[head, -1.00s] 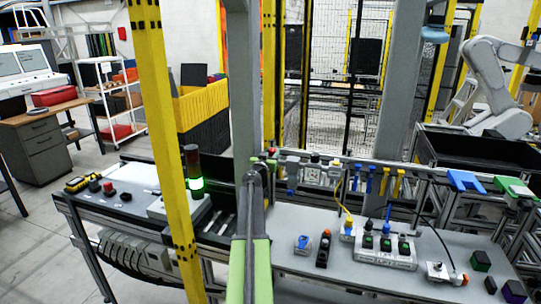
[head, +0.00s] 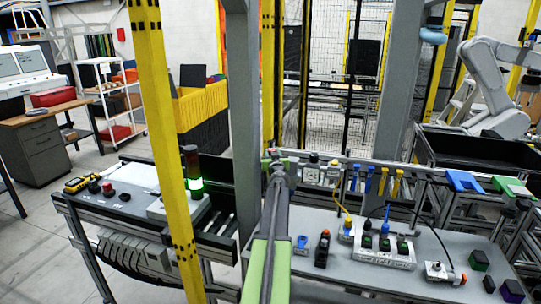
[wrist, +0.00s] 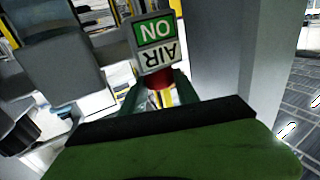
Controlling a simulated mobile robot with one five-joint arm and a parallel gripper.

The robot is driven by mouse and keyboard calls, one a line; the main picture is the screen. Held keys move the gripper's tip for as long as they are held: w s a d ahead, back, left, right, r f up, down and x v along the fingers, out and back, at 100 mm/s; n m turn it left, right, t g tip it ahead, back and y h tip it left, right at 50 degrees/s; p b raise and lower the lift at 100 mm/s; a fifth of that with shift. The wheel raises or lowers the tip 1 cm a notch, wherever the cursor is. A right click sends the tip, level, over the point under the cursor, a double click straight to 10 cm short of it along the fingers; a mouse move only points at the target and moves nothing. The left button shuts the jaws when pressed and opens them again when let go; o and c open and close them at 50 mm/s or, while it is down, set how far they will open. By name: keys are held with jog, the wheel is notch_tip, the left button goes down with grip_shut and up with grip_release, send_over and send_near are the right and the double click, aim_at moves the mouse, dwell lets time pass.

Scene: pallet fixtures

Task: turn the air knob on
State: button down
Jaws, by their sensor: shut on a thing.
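The air knob (wrist: 160,78) is red and sits below a sign (wrist: 156,43) in the wrist view. The sign's green half reads ON and its white half reads AIR, both upside down in this view. My gripper (wrist: 157,92) has its green fingers on either side of the knob and is shut on it. In the head view my gripper (head: 275,160) is at the rail behind the workbench, and the arm hides most of the knob there.
The grey workbench (head: 318,225) carries switches, a socket block (head: 384,250) and small boxes. A yellow post (head: 165,150) and a grey post (head: 243,90) stand close to the left of my arm.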

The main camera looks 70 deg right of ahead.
jog(key=shift+s+d+n+t+y, duration=0.15)
jog(key=shift+n+t+y, duration=0.3)
jog(key=shift+t, duration=0.25)
jog(key=shift+n, duration=0.25)
jog(key=c, duration=1.3)
grip_release()
jog(key=o, duration=0.4)
jog(key=shift+d+f, duration=0.15)
jog(key=shift+f, duration=0.05)
jog(key=shift+r, duration=0.1)
jog(key=v, duration=1.7)
jog(key=shift+s+a, duration=0.25)
